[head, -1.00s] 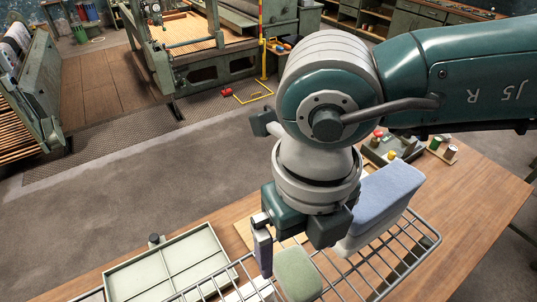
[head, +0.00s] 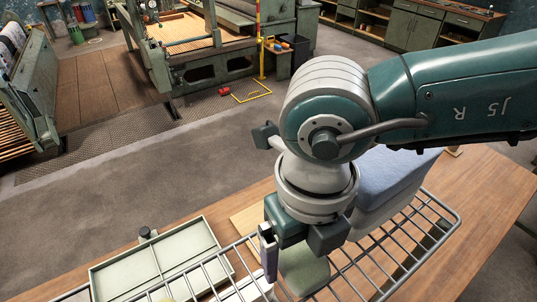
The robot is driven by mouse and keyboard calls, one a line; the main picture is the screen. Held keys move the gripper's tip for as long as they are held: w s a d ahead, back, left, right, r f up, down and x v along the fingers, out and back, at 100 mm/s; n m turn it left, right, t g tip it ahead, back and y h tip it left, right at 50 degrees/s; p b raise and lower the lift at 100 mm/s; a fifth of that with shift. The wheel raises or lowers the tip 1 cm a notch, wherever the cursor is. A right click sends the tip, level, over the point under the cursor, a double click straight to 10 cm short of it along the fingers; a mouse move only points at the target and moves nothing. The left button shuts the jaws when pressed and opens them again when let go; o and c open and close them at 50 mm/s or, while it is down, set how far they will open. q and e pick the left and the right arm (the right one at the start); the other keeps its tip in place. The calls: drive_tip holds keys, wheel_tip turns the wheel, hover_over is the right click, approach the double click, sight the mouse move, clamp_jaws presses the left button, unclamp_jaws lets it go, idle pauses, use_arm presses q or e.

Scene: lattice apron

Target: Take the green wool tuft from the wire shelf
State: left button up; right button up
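A soft-looking, dull green block, which I take for the green wool tuft (head: 304,272), is at the wire shelf (head: 366,280) near the bottom of the head view. My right gripper (head: 296,262) points down from above and hides its upper part. One finger shows to the left of the tuft, well out from the gripper's middle, so the gripper looks open. The other finger is hidden or merges with the dark gripper body. I cannot tell whether the finger touches the tuft. My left gripper is out of view.
A larger blue-topped block (head: 390,178) stands close behind and right of my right gripper, partly hidden by my arm. A pale green divided tray (head: 150,262) lies at the lower left, beside the shelf wires. The wooden table (head: 488,215) is bare at right.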

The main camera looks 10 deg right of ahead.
drive_tip(key=c, duration=1.1)
drive_tip(key=shift+r, duration=0.1)
